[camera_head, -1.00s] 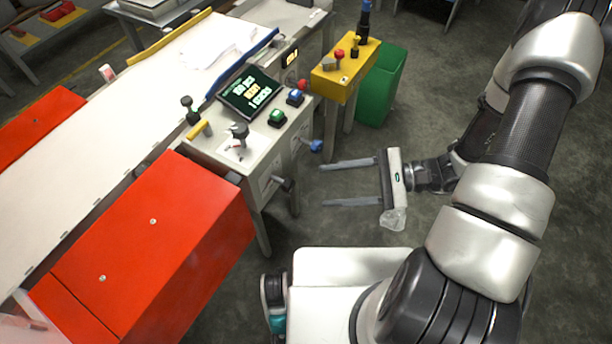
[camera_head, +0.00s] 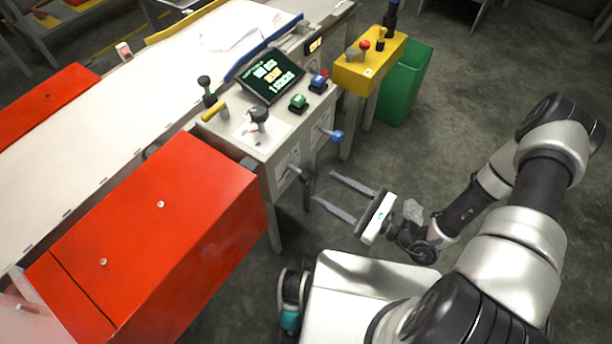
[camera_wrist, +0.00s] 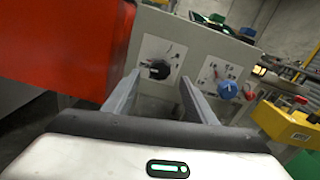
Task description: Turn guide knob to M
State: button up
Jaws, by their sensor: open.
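Two knobs stick out from the front of the grey control cabinet (camera_head: 262,185). The dark knob (camera_head: 302,174) is on the left and the blue knob (camera_head: 335,136) on the right. In the wrist view the dark knob (camera_wrist: 160,69) sits on a white plate, and the blue knob (camera_wrist: 227,90) on a plate with small marks. I cannot read the labels or tell which is the guide knob. My gripper (camera_head: 325,188) is open and empty, its fingers pointing at the cabinet front. In the wrist view the dark knob appears between the fingertips, beyond them and apparently untouched.
A red box-like cover (camera_head: 165,235) stands left of the cabinet and shows close beside the left finger in the wrist view. A yellow box (camera_head: 368,68) and a green bin (camera_head: 405,85) stand to the right. A screen (camera_head: 270,76) and several controls are on top.

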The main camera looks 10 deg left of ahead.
aim_at(310, 179)
jog(key=b+x, duration=0.1)
jog(key=x, duration=0.7)
jog(key=shift+a, duration=0.1)
jog(key=shift+c, duration=0.2)
jog(key=c, duration=1)
